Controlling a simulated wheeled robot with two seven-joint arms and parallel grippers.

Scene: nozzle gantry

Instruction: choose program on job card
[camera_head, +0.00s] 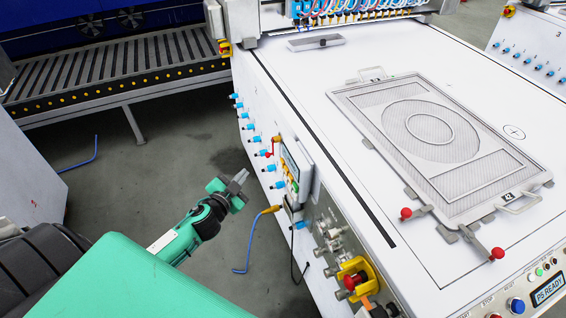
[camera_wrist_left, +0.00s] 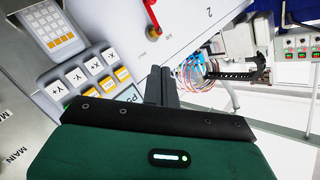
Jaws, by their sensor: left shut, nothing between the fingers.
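My left gripper (camera_head: 239,178) is shut and empty, held in the air left of the white machine's side. In the left wrist view its closed fingers (camera_wrist_left: 160,85) point toward the machine, just right of a control panel (camera_wrist_left: 90,80). That panel has white and orange keys marked X and Y, and a partly hidden label starting with "P5". The panel also shows in the head view (camera_head: 291,166), on the machine's side. A display (camera_head: 548,290) at the lower right reads "P5 READY". I cannot make out a job card. My right gripper is not in view.
A white grey-framed screen plate (camera_head: 430,135) lies on the machine bed, with red-knobbed clamps near it. A yellow-collared red button (camera_head: 355,277) and valves (camera_head: 328,235) sit on the machine's near side. A roller conveyor (camera_head: 110,72) stands behind. The floor between is mostly clear.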

